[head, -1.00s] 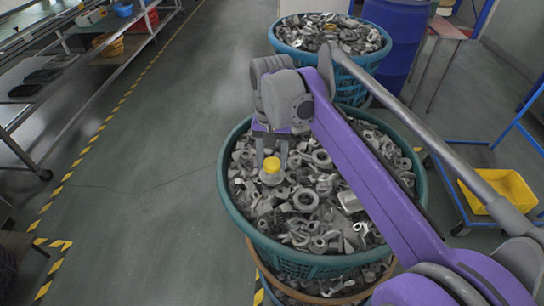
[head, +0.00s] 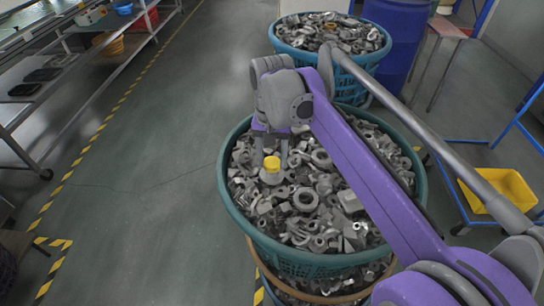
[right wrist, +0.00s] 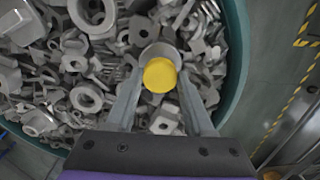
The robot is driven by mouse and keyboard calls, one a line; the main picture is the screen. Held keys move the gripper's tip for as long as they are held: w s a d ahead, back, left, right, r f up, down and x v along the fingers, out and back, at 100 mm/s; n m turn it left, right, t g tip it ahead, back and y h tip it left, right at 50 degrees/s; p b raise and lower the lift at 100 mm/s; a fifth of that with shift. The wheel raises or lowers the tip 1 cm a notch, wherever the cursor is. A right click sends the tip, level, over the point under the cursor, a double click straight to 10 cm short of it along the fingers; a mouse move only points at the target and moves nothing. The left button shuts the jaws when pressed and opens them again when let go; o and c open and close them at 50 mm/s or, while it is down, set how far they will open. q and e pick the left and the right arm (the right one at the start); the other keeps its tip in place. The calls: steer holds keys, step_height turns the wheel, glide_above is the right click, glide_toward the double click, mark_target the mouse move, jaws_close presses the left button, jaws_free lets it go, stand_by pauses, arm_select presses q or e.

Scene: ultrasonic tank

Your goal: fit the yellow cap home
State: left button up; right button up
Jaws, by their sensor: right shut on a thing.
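The yellow cap (head: 271,163) is between the fingertips of my right gripper (head: 272,157), which is shut on it above the basket of metal parts. In the right wrist view the cap (right wrist: 160,75) shows as a round yellow disc between the two fingers of the gripper (right wrist: 160,85). A pale grey round body (head: 271,178) shows directly below the cap, and its rim (right wrist: 158,52) shows behind the cap in the right wrist view. I cannot tell whether cap and body touch or how far the cap sits on it. My left gripper is not in view.
A green basket (head: 223,190) full of loose grey metal parts lies under my right gripper. A second blue basket (head: 290,52) of parts and a blue drum (head: 398,40) stand behind. A yellow tray (head: 500,190) is at right. The floor at left is clear.

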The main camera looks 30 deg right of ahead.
steer(key=shift+f+b, duration=0.3)
steer(key=shift+f, duration=0.4)
stand_by(0.4)
steer(key=shift+f, duration=0.25)
stand_by(3.1)
steer(key=o, duration=1.4)
steer(key=shift+c, duration=0.2)
step_height(320, 180, up, 11)
steer(key=p, duration=0.1)
steer(key=shift+f, duration=0.15)
